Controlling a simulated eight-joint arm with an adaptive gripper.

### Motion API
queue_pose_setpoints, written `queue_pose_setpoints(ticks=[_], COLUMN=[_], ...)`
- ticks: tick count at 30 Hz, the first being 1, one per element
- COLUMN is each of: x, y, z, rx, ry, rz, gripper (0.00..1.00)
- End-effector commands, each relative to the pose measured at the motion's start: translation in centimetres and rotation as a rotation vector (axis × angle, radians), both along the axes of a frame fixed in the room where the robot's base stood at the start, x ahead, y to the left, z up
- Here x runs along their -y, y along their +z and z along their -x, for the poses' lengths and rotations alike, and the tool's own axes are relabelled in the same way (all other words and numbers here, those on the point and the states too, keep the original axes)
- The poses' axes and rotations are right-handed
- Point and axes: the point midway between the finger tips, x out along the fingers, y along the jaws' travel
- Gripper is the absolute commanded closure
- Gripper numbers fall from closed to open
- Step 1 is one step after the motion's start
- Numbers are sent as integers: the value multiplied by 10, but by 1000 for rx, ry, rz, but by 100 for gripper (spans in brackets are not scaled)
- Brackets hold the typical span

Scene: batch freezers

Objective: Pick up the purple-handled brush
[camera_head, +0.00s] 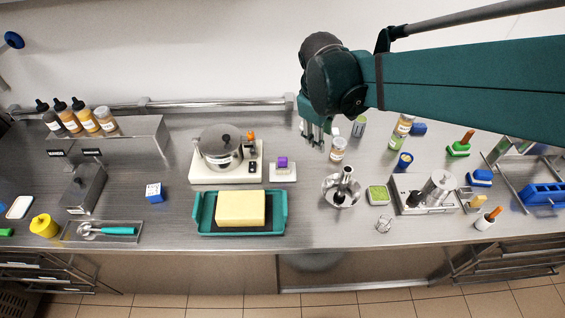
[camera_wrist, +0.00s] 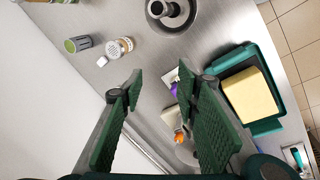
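A small purple piece (camera_head: 282,161) sits on a low white tray (camera_head: 284,175) at mid-counter; it is the only purple thing I see. It looks like a short block, and I cannot make out bristles. In the wrist view the purple piece (camera_wrist: 174,88) shows between the fingers, close to the right-hand one, which partly covers its tray. My gripper (camera_head: 315,132) hangs above the counter, right of and behind the purple piece. In the wrist view my gripper (camera_wrist: 161,77) is open, with nothing between its green pads.
A steel pot (camera_head: 220,147) on a white base stands left of the purple piece. A teal tray (camera_head: 208,222) with a yellow block (camera_head: 240,207) lies in front. A steel stand (camera_head: 341,187) and a capped jar (camera_head: 338,149) are to the right. Bare counter lies between.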

Motion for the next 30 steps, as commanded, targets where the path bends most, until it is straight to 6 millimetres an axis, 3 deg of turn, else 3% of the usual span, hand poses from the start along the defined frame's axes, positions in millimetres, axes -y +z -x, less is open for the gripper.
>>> queue_pose_setpoints(ticks=[17,30], x=[-55,-103], y=[-51,-103], z=[-53,-82], rx=[-163,-294], ry=[274,475], rz=[150,255], gripper=[68,68])
